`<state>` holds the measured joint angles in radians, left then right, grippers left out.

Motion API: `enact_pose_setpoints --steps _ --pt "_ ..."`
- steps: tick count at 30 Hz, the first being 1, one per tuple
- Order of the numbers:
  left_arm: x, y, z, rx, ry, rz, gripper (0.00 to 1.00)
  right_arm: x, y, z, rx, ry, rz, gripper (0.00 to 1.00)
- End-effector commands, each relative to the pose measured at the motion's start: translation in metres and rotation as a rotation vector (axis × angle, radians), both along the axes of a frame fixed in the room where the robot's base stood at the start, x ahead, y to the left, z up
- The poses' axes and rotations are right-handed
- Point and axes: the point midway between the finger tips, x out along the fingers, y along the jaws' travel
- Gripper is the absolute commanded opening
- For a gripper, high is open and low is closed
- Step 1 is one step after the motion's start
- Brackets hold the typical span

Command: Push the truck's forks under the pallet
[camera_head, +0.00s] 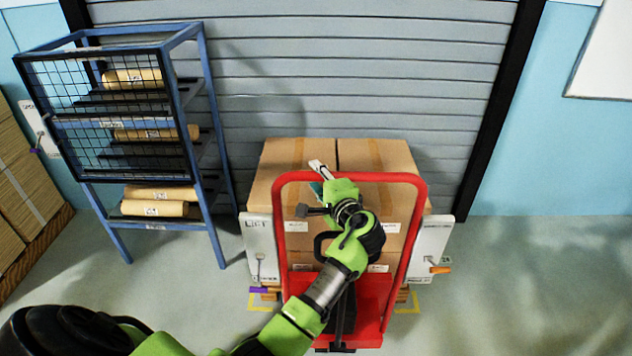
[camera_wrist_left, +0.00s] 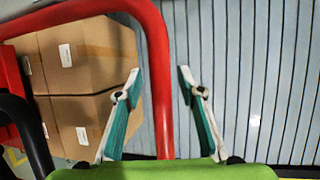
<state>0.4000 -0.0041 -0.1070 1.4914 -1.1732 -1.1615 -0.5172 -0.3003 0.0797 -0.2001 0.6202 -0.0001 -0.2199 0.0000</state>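The red pallet truck (camera_head: 372,300) stands in front of stacked cardboard boxes (camera_head: 375,153), its looped handle (camera_head: 421,205) upright before them. The wooden pallet (camera_head: 403,295) shows only in small bits beside the truck, under the boxes. The forks are hidden, so I cannot tell how far under they are. My left gripper (camera_head: 317,178) is at the handle's top bar. In the left wrist view its fingers (camera_wrist_left: 159,74) are open, with the red handle bar (camera_wrist_left: 160,60) showing between them; I cannot tell whether they touch it. My right gripper is not in view.
White panels with levers stand left (camera_head: 262,250) and right (camera_head: 430,250) of the boxes, the left with a purple grip, the right orange. A blue rack (camera_head: 205,100) with brown paper rolls stands left. A grey shutter (camera_head: 370,70) is behind. The floor at right is clear.

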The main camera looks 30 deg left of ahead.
Motion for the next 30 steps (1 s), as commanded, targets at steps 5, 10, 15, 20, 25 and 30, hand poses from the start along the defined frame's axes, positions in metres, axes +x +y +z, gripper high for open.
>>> enact_pose_setpoints --steps 5,10,15,20,25,30 --pt "0.005 0.007 -0.001 0.001 -0.001 0.0 0.36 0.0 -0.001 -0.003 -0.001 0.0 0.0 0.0" --pt "0.005 0.007 -0.001 0.001 -0.001 0.0 0.36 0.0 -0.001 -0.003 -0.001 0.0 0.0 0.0" --pt "0.005 0.007 -0.001 0.0 0.0 0.0 0.07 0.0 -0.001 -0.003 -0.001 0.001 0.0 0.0" --pt "0.005 0.007 -0.001 0.0 0.0 0.0 0.0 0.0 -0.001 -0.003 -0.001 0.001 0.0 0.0" --pt "0.012 0.011 -0.002 0.001 -0.002 0.0 0.0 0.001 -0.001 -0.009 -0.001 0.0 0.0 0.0" --pt "0.022 0.017 0.0 0.002 -0.004 -0.002 0.0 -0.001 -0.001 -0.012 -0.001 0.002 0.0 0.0"
